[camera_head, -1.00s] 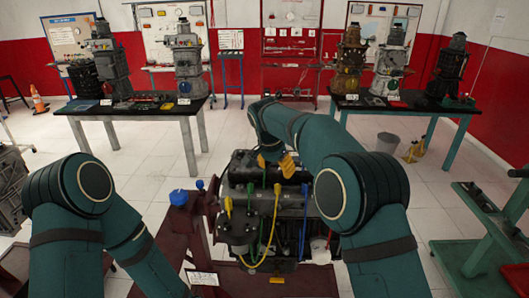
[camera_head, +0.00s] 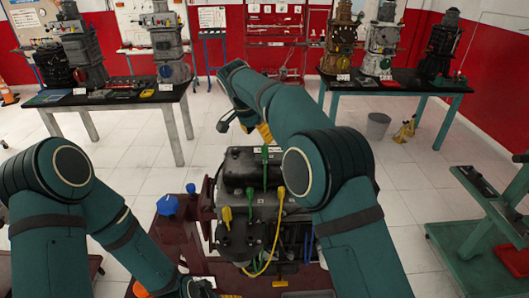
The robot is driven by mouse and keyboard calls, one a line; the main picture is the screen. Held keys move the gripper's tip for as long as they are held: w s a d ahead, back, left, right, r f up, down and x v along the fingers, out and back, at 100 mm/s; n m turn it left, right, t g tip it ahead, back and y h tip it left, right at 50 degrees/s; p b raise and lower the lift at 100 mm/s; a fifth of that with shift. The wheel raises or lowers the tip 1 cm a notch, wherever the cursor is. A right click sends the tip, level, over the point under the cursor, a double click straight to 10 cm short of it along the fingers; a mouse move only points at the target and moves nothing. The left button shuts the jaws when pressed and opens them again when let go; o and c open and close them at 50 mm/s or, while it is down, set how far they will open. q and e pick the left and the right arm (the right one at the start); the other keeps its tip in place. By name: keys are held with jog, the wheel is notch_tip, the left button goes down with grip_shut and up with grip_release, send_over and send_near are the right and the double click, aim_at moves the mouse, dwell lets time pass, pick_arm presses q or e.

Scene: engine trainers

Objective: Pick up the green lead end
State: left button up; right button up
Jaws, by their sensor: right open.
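A green lead end (camera_head: 265,154) stands on top of the dark engine (camera_head: 238,165), with green running down the near side below it. Another green piece (camera_head: 249,195) shows lower on the engine's front. Yellow lead ends are at the front left (camera_head: 227,216) and right (camera_head: 281,193), with a yellow lead hanging below. My right gripper (camera_head: 245,128) is open above and behind the engine's top, apart from the green lead end; my forearm partly hides it.
A dark red stand (camera_head: 175,235) with a blue cap (camera_head: 167,205) is left of the engine. Tables with other engines stand behind at left (camera_head: 110,100) and right (camera_head: 400,103). A green stand (camera_head: 478,235) is at the right. White floor lies between.

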aim_at(264, 146)
jog(key=x, duration=0.3)
jog(key=shift+w+a, duration=0.15)
jog(key=shift+d+f, duration=0.3)
jog(key=shift+f, duration=0.35)
jog(key=x, duration=0.4)
jog(key=shift+f, duration=0.15)
grip_shut()
